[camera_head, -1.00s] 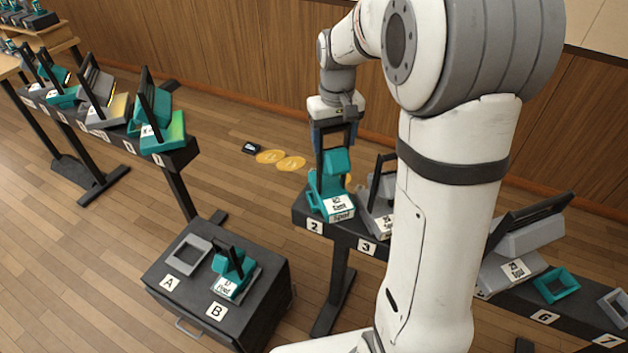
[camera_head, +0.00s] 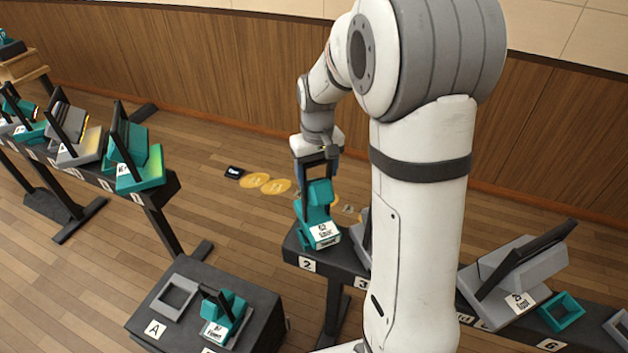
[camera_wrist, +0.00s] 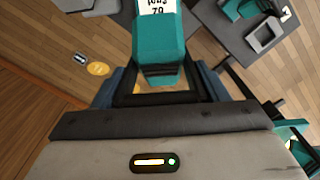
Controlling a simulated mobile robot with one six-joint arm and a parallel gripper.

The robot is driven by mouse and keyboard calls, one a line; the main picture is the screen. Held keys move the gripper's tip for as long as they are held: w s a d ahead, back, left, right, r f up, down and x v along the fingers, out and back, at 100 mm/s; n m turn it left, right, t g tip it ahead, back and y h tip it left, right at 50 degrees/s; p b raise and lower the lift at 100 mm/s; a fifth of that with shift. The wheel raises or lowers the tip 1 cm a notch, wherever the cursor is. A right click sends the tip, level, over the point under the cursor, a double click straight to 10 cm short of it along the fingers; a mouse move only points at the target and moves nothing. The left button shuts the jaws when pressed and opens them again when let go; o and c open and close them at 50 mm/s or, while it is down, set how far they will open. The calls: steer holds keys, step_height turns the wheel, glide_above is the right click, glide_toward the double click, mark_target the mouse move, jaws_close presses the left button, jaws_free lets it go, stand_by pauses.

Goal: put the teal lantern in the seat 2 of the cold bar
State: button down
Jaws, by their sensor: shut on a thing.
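My gripper (camera_head: 317,170) is shut on the black handle of a teal lantern (camera_head: 318,215), at the left end of the right-hand bar. The lantern stands about upright over seat 2, whose white number plate (camera_head: 307,265) shows on the bar's front. I cannot tell whether its base touches the bar, and the seat under it is hidden. In the wrist view the teal lantern (camera_wrist: 160,45) lies beyond my gripper (camera_wrist: 158,92), its handle between the blue fingers.
A grey lantern (camera_head: 515,268) and an empty teal frame (camera_head: 561,311) sit farther right on this bar. My arm hides its middle. A dark case (camera_head: 250,300) holds an empty grey frame (camera_head: 160,300) and another teal lantern (camera_head: 232,318). The left bar carries several lanterns.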

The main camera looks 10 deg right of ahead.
mark_target(317, 181)
steer(key=shift+f, duration=1.45)
steer(key=shift+c, duration=1.2)
jaws_free()
